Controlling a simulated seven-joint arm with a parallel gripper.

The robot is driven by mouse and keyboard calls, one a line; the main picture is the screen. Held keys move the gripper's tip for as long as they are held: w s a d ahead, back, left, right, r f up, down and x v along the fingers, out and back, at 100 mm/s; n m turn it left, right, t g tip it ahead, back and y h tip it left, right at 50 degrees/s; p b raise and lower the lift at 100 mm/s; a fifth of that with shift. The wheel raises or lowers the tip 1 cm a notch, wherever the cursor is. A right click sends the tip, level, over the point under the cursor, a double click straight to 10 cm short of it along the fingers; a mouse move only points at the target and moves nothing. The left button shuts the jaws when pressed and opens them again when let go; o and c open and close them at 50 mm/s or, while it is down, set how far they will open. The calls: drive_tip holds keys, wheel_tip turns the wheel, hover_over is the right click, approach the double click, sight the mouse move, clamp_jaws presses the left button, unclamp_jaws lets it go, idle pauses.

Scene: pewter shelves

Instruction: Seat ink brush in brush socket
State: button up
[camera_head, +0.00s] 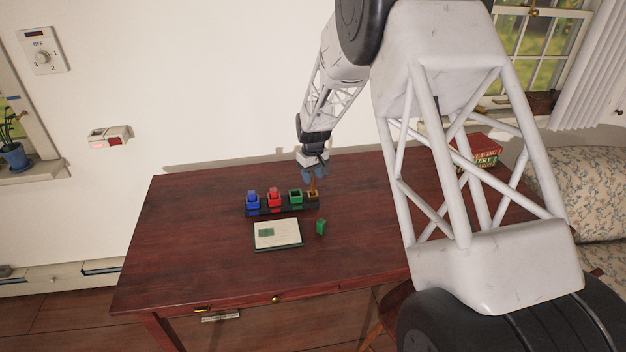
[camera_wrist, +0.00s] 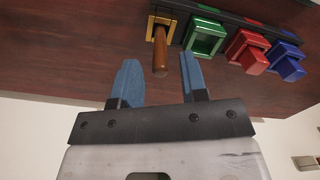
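The ink brush, a plain brown rod (camera_wrist: 161,52), stands with its far end in the gold-rimmed square socket (camera_wrist: 152,22) at the end of a dark rack (camera_wrist: 228,14). In the head view the brown rod (camera_head: 313,185) rises from the gold socket (camera_head: 313,196) at the rack's right end. My gripper (camera_wrist: 158,64) is open, with its blue fingers on either side of the rod's near end and visible gaps to it. In the head view my gripper (camera_head: 314,174) is just above the rod. How deep the rod sits is hidden.
The rack also has an empty green socket (camera_head: 295,196), a red piece (camera_head: 274,197) and a blue piece (camera_head: 252,199). A loose green block (camera_head: 321,227) and a pale card with a green patch (camera_head: 277,241) lie in front. The table's left side is clear.

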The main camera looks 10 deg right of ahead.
wheel_tip(320, 180, up, 10)
idle(0.5)
idle(0.4)
drive_tip(key=s+r+m+t, duration=0.1)
drive_tip(key=s+r, duration=0.7)
drive_tip(key=s, duration=0.4)
drive_tip(key=s+r+m, duration=0.1)
drive_tip(key=s+r, duration=0.7)
drive_tip(key=s, duration=0.4)
drive_tip(key=s+d+m+t, duration=0.1)
drive_tip(key=s+m, duration=0.1)
drive_tip(key=s, duration=2.5)
drive_tip(key=shift+s+d+m+t, duration=0.15)
drive_tip(key=shift+s+m+t, duration=0.15)
drive_tip(key=shift+m, duration=0.1)
